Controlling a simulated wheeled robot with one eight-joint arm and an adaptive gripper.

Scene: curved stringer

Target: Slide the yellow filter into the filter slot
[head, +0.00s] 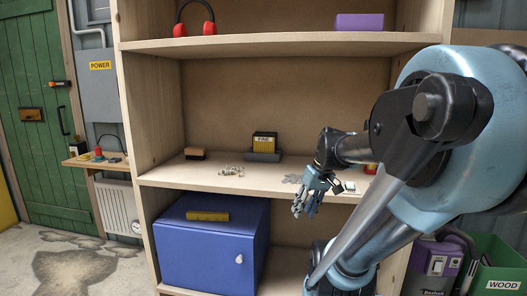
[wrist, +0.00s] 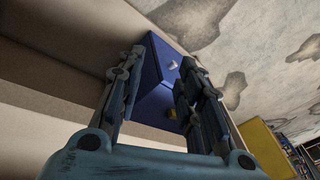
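A yellow block with a black top and a dark label (head: 264,140) stands upright in a dark grey base (head: 263,156) on the middle shelf. I cannot tell whether this is the filter in its slot. A yellow bar (head: 208,216) lies flat on top of the blue cabinet below; a small yellow piece (wrist: 172,113) beside the cabinet in the wrist view may be the same bar. My gripper (head: 308,202) is in front of the middle shelf's edge, right of the blue cabinet and apart from both yellow things. In the wrist view my gripper (wrist: 162,95) has its fingers spread, with nothing held between them.
The middle shelf (head: 215,183) also holds a brown-and-black block (head: 195,154) and a pile of small pale parts (head: 231,171). The blue cabinet (head: 210,250) has a white knob. The upper shelf (head: 270,43) overhangs. A green bin (head: 497,275) stands at lower right.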

